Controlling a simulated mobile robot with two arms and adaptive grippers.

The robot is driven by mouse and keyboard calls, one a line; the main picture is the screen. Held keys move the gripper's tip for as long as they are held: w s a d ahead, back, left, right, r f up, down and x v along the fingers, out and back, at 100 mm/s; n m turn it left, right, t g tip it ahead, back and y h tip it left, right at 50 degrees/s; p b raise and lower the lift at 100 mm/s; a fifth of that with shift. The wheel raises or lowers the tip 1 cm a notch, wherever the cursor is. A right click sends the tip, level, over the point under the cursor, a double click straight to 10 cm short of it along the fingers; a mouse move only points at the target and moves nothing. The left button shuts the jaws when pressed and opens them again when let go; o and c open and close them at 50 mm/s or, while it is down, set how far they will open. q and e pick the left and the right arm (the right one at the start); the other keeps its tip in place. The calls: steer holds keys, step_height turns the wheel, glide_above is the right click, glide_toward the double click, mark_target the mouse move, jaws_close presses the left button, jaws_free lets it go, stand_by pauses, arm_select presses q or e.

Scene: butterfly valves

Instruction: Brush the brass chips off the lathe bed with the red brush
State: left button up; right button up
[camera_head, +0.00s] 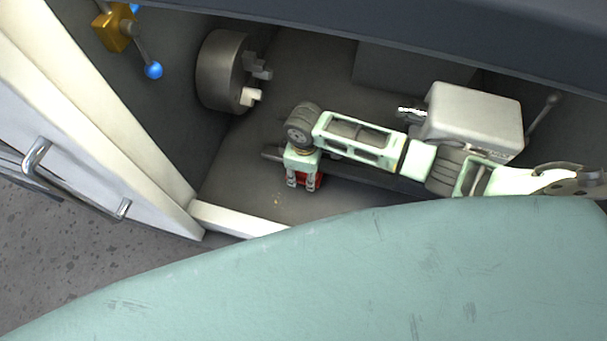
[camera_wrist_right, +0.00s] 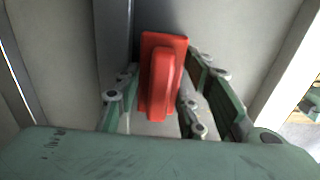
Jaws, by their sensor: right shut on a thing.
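My right gripper (camera_head: 303,183) reaches down into the lathe enclosure. It is shut on the red brush (camera_head: 308,182), which shows only as a small red patch between and behind the fingers. In the right wrist view the red brush (camera_wrist_right: 162,75) stands between the two green fingers of the gripper (camera_wrist_right: 160,100). Its bristles are hidden. The lathe bed (camera_head: 240,185) is a dark grey surface below the chuck. A few tiny brass-coloured chips (camera_head: 277,199) lie on it, just left of and nearer than the brush. My left gripper does not show.
The grey chuck (camera_head: 224,70) with its jaws is at the back left. A pale tailstock block (camera_head: 473,115) stands behind my right arm. A white front sill (camera_head: 235,220) and an open white door (camera_head: 70,120) with a handle bound the left. A blue-knobbed lever (camera_head: 152,70) hangs upper left.

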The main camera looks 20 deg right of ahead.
steer(key=shift+w+d+r, duration=0.1)
steer(key=shift+w+d, duration=0.15)
steer(key=shift+w, duration=0.1)
step_height(320, 180, up, 2)
steer(key=shift+w, duration=0.15)
steer(key=shift+s+r, duration=0.2)
steer(key=shift+r, duration=1.75)
steer(key=shift+r, duration=1.45)
